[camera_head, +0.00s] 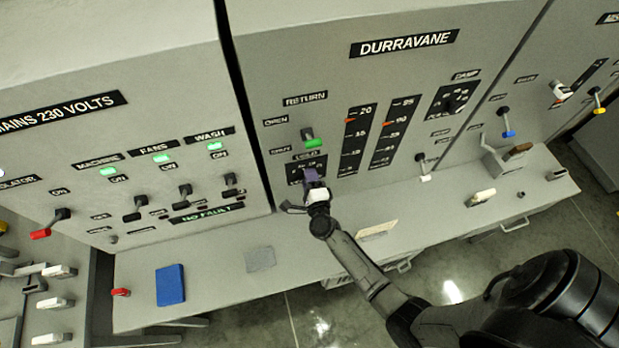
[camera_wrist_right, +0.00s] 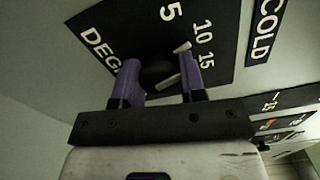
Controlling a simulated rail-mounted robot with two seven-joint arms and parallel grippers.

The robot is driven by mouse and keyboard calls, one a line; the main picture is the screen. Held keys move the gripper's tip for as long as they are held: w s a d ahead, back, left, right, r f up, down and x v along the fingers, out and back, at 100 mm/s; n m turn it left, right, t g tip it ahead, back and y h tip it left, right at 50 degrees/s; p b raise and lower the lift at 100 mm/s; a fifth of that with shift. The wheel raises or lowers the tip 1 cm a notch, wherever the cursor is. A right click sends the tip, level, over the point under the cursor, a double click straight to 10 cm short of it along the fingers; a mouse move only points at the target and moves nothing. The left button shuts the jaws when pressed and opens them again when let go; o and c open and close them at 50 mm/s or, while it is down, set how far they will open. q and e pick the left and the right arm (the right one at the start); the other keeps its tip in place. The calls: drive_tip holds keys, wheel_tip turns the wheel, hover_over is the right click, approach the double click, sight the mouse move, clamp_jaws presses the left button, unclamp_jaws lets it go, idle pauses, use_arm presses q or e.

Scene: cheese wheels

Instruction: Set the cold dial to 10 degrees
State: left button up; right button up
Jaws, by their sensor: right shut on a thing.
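The cold dial is a dark knob (camera_wrist_right: 158,74) on a black plate (camera_wrist_right: 120,28) marked DEG, 5, 10 and 15, with a COLD label (camera_wrist_right: 266,32) beside it. My right gripper (camera_wrist_right: 162,82) is shut on the knob, with one purple finger on each side. A pale pointer tip (camera_wrist_right: 182,47) shows by the right finger and appears to lie nearest the 10, on the side toward 15. In the head view my right gripper (camera_head: 312,182) covers most of the dial below its label. My left gripper is in neither view.
The green-marked RETURN lever (camera_head: 309,138) sits just above the dial. Black gauge strips (camera_head: 355,140) with red pointers are to its right. A counter (camera_head: 220,262) below holds a blue pad (camera_head: 170,285) and a grey sheet (camera_head: 260,259).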

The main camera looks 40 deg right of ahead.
drive_tip(key=o, duration=0.9)
drive_tip(key=shift+s, duration=0.1)
drive_tip(key=p+v, duration=0.1)
drive_tip(key=v, duration=1.2)
drive_tip(key=shift+s+a, duration=0.2)
drive_tip(key=shift+s, duration=0.05)
